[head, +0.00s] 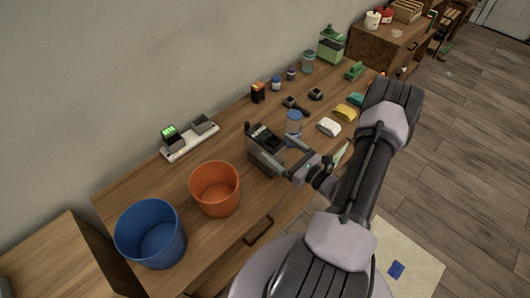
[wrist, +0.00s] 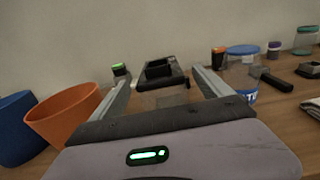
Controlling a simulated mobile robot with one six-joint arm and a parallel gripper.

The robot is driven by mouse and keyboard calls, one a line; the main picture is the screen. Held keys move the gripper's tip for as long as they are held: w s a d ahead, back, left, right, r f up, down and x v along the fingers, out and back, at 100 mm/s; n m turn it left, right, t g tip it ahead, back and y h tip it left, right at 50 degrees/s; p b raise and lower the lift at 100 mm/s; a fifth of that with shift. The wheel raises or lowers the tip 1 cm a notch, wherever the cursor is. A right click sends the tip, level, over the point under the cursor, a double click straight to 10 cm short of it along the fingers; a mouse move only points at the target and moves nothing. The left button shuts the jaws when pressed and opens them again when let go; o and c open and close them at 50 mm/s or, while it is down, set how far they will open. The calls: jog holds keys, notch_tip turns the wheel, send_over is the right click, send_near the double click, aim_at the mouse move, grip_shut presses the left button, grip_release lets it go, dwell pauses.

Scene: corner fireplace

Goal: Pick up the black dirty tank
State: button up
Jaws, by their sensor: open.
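The black dirty tank (head: 264,137) stands on the wooden workbench (head: 136,188), near the middle of its length. It has a black top with a raised part and a see-through, greyish lower body, which shows in the wrist view (wrist: 164,97). My gripper (head: 273,154) is open and low over the bench. In the wrist view, the two fingers of my gripper (wrist: 165,76) lie to the left and right of the tank, with the tank between them. Gaps show on both sides. The base of the tank is hidden behind the gripper body.
A clear jar with a blue lid (head: 293,122) stands close beside the tank, near a finger. An orange bucket (head: 215,187) and a blue bucket (head: 151,233) stand to the left. A charger with a green display (head: 180,139) sits by the wall. Folded cloths (head: 329,127) lie right.

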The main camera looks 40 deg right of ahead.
aim_at(266, 137)
jog(key=w, duration=0.3)
jog(key=w+b, duration=0.1)
jog(key=w, duration=0.2)
jog(key=shift+w+a+r, duration=0.15)
jog(key=shift+w+a, duration=0.05)
jog(key=shift+w, duration=0.1)
jog(key=shift+s, duration=0.1)
grip_shut()
